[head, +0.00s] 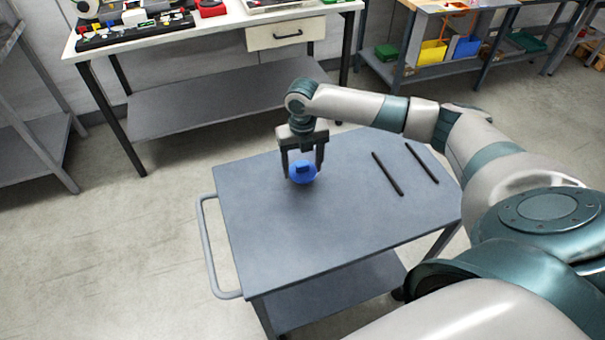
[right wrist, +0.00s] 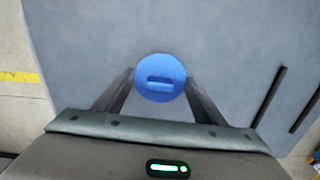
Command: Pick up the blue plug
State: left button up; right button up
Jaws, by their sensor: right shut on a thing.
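The blue plug (head: 302,173) is a round blue piece with a raised bar on its top, seen in the head view over the left half of the grey cart. It also shows in the right wrist view (right wrist: 160,78), between the fingertips. My right gripper (head: 303,176) points down and is shut on the plug, with one finger on each side of it. In the right wrist view the gripper (right wrist: 160,85) shows both fingers against the plug's sides. I cannot tell whether the plug touches the cart top. My left gripper is not in view.
The grey cart (head: 270,245) has two dark bars (head: 388,174) lying on its right part and a handle (head: 207,250) at its left. A white workbench (head: 225,20) with a drawer stands behind. Another bench with yellow and blue bins (head: 432,52) is at the back right.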

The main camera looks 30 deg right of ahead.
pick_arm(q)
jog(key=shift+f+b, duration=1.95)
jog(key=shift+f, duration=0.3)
pick_arm(e)
jog(key=d+r, duration=0.7)
jog(key=d, duration=0.4)
jog(key=shift+s+d+r, duration=0.3)
jog(key=shift+s+r, duration=0.05)
jog(key=shift+s, duration=0.05)
jog(key=shift+a, duration=0.1)
jog(key=s+a+r+m, duration=0.1)
jog(key=s+a+m, duration=0.3)
jog(key=a+m, duration=0.5)
jog(key=s+a+r+m, duration=0.2)
jog(key=s+a+m, duration=0.2)
jog(key=a+m, duration=0.5)
jog(key=s+a+r+m, duration=0.2)
jog(key=s+a+m, duration=0.2)
jog(key=a+m, duration=0.5)
jog(key=shift+s+m, duration=0.15)
jog(key=shift+m, duration=2.55)
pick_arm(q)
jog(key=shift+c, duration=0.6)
pick_arm(e)
jog(key=shift+a, duration=0.1)
